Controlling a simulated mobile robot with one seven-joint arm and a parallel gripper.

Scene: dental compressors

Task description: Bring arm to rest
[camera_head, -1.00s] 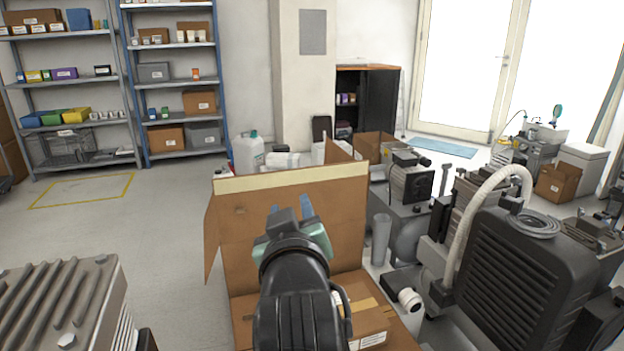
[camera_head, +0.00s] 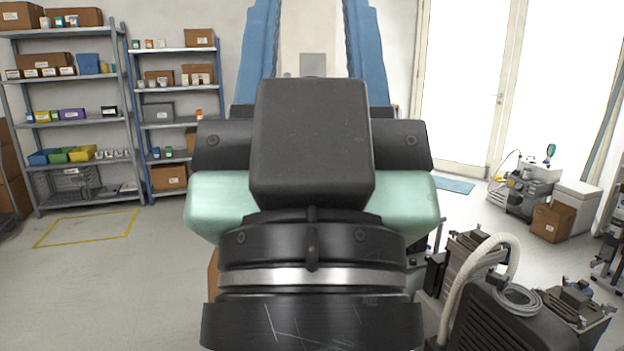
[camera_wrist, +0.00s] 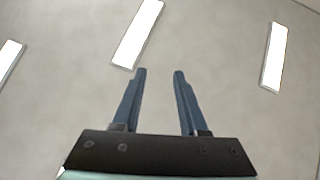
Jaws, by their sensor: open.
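My gripper (camera_head: 312,40) is raised close in front of the head camera and fills the middle of that view. Its two blue fingers point upward and stand apart, with nothing between them. In the wrist view, my gripper (camera_wrist: 158,80) is also open and empty, seen against a plain ceiling with bright lamps (camera_wrist: 138,32). The cardboard box below is almost wholly hidden behind my gripper and wrist.
Shelves (camera_head: 70,120) with boxes stand at the back left, beside a yellow floor marking (camera_head: 88,228). A dark compressor unit (camera_head: 510,315) with a pale hose is at the lower right. A brown carton (camera_head: 552,221) stands farther right. The left floor is clear.

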